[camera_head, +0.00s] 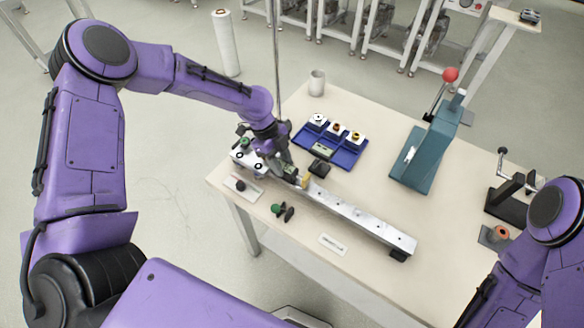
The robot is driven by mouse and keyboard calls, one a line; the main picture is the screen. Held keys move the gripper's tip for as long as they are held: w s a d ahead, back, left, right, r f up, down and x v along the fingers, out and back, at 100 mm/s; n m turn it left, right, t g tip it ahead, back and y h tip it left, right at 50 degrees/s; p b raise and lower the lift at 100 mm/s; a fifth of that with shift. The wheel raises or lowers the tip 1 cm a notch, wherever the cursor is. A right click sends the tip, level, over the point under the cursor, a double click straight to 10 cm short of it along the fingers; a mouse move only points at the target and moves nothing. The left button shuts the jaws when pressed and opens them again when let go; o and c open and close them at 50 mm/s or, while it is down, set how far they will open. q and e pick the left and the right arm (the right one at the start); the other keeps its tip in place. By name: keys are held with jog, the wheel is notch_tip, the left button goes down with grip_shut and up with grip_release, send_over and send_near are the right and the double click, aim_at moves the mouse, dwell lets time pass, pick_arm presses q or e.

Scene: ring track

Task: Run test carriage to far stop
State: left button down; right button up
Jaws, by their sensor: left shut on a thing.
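A long silver rail (350,214) lies across the table, from beside my left gripper to its lower right end. My left gripper (289,170) is at the rail's upper left part, shut on what appears to be the test carriage, which the fingers largely hide. A small brass-coloured block (304,181) sits on the rail just right of the fingers. A dark block (398,256) is under the rail's lower right end; I cannot make out a separate stop there. My right arm shows at the lower right, but its gripper is outside the picture.
A blue tray (350,160) with several small parts stands behind the rail, with a small black block (319,168) nearby. Green-and-black knobs (282,211) and a white label (333,244) lie in front. A teal lever press (425,155) stands right. The rail's right half looks clear.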

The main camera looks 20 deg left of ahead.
pick_arm(q)
jog(key=shift+w+a, duration=0.1)
jog(key=shift+a, duration=0.15)
jog(key=shift+r, duration=0.1)
jog(key=c, duration=0.7)
grip_release()
jog(key=shift+a, duration=0.2)
jog(key=shift+r, duration=0.1)
jog(key=b+v, duration=0.2)
jog(key=v, duration=0.8)
jog(key=shift+r, duration=0.1)
